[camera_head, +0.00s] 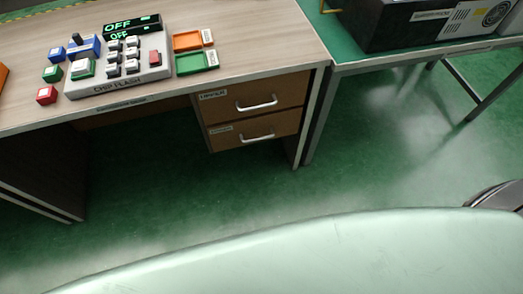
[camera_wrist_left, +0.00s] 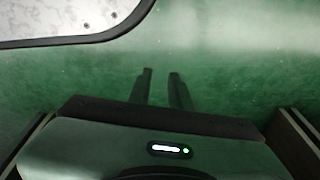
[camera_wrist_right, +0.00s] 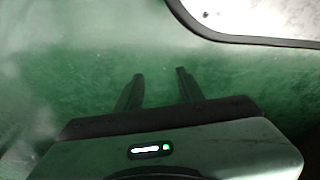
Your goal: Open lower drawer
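The lower drawer (camera_head: 255,131) is the bottom one of two wooden drawers under the right end of the desk. It has a silver bar handle (camera_head: 257,137) and a small label at its upper left, and it looks shut. The upper drawer (camera_head: 256,99) above it looks shut too, with its own silver handle. My left gripper (camera_wrist_left: 161,73) shows in the left wrist view, its two dark fingers apart with nothing between them. My right gripper (camera_wrist_right: 160,75) is likewise open and empty over green floor. Neither gripper shows in the head view.
The desk top (camera_head: 250,40) carries a button panel (camera_head: 120,65), several coloured blocks, and orange and green trays (camera_head: 197,62). A second table (camera_head: 350,62) with a dark machine (camera_head: 405,22) stands at the right. The green floor (camera_head: 180,180) before the drawers is clear.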

